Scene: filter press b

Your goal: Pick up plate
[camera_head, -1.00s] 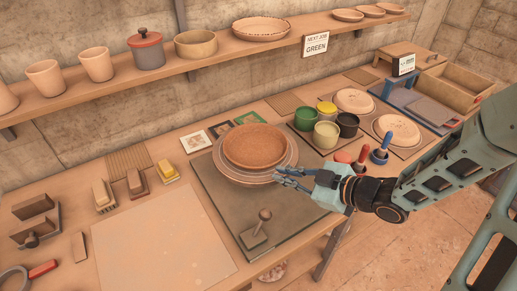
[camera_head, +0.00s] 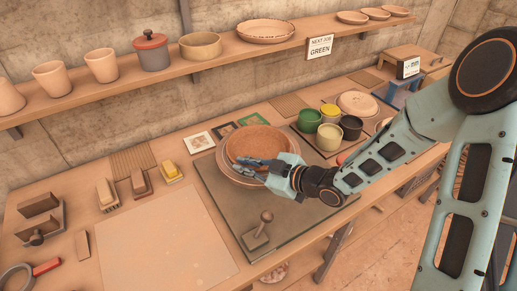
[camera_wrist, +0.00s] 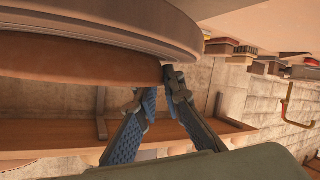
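The plate is a wide terracotta dish (camera_head: 262,136) with a raised rim, lying on the round banding wheel (camera_head: 222,163) on a dark mat (camera_head: 232,205). My gripper (camera_head: 252,163) is at the dish's front right in the head view and covers part of it. In the wrist view, the dish's brown side (camera_wrist: 80,62) and the grey wheel edge (camera_wrist: 120,22) fill the upper left. The fingertips (camera_wrist: 160,82) are right by the end of the brown side. A gap shows between the fingers, so they look open; contact with the rim cannot be made out.
Glaze pots (camera_head: 329,136) stand close behind my gripper to the right. A stamp (camera_head: 262,230) stands on the mat in front. Small picture tiles (camera_head: 198,142) lie behind the wheel. A shelf (camera_head: 225,57) of pottery runs above. A pale board (camera_head: 160,240) lies clear at left.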

